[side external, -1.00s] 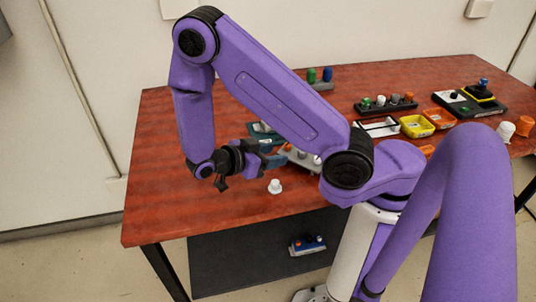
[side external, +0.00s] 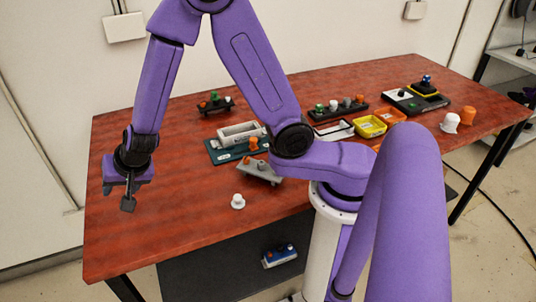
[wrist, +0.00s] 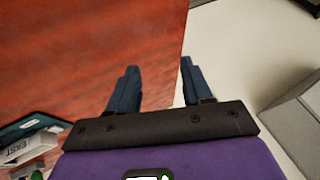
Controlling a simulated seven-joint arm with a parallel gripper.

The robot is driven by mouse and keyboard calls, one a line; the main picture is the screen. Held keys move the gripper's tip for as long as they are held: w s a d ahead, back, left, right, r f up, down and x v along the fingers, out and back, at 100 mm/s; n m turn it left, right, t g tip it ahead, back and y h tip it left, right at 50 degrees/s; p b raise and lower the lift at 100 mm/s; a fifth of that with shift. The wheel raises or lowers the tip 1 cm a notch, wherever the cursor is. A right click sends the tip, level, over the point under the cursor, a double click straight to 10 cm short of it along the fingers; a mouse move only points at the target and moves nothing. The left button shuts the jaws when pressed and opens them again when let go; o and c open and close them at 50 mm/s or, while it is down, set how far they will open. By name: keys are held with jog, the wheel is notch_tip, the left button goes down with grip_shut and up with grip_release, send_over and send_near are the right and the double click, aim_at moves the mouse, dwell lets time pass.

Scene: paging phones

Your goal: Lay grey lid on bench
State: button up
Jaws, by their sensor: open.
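My gripper (side external: 118,197) hangs over the left end of the red-brown bench (side external: 190,235). In the wrist view its two dark blue fingers (wrist: 158,68) are spread apart with nothing between them, near the bench edge. I cannot surely single out the grey lid. A long light-grey piece (side external: 240,133) sits on a teal tray (side external: 226,154) mid-bench, well right of my gripper. The wrist view shows part of the tray, with a pale piece labelled "EAST" (wrist: 28,148), at lower left. A grey plate (side external: 262,176) with knobs sits in front of the tray.
A white cap (side external: 238,201) stands near the front edge. A knobbed dark block (side external: 215,104) is behind the tray. The bench's left end is clear.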

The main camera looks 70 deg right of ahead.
jog(key=s+a+r+n+g+y, duration=0.2)
jog(key=s+r+n+g+y, duration=0.1)
jog(key=s+n, duration=0.4)
jog(key=s+a+r+n+g+y, duration=0.2)
jog(key=s+r+n+y, duration=0.15)
jog(key=s, duration=0.45)
jog(key=s+d+r+n+g+h, duration=0.1)
jog(key=s+d+n+g+h, duration=0.1)
jog(key=s+d+n+h, duration=0.4)
jog(key=s+d+n, duration=0.4)
jog(key=s+d, duration=0.5)
jog(key=d, duration=0.1)
jog(key=shift+d+r+n, duration=0.15)
jog(key=shift+d+n, duration=0.2)
jog(key=shift+d, duration=0.05)
jog(key=shift+s, duration=0.1)
